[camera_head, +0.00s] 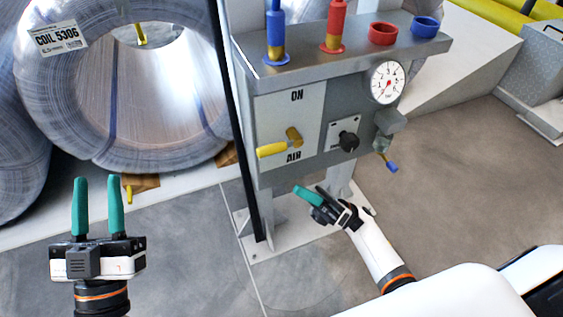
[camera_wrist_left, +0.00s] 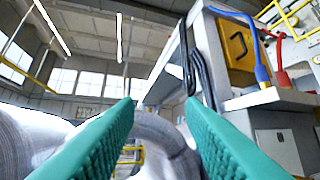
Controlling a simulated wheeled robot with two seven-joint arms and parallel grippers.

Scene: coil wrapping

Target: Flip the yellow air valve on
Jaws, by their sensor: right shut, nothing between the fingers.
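The yellow air valve (camera_head: 276,148) sits on a light panel marked ON above and AIR below. Its handle lies nearly level and points left from a brass-coloured body. My left gripper (camera_head: 97,192) is open and empty at the left, below and well left of the valve, with green fingers pointing up. Both fingers also show spread apart in the left wrist view (camera_wrist_left: 165,130). My right gripper (camera_head: 305,195) is shut and empty, below the valve and just right of it, apart from it. Its fingertips point up and left.
The grey stand (camera_head: 262,75) carries a black knob (camera_head: 348,141), a pressure gauge (camera_head: 388,82) and a blue-tipped fitting (camera_head: 391,167). Blue (camera_head: 275,30) and red (camera_head: 335,25) tools stand on its shelf. A wire coil (camera_head: 120,90) is left, beyond a dark upright post (camera_head: 243,140).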

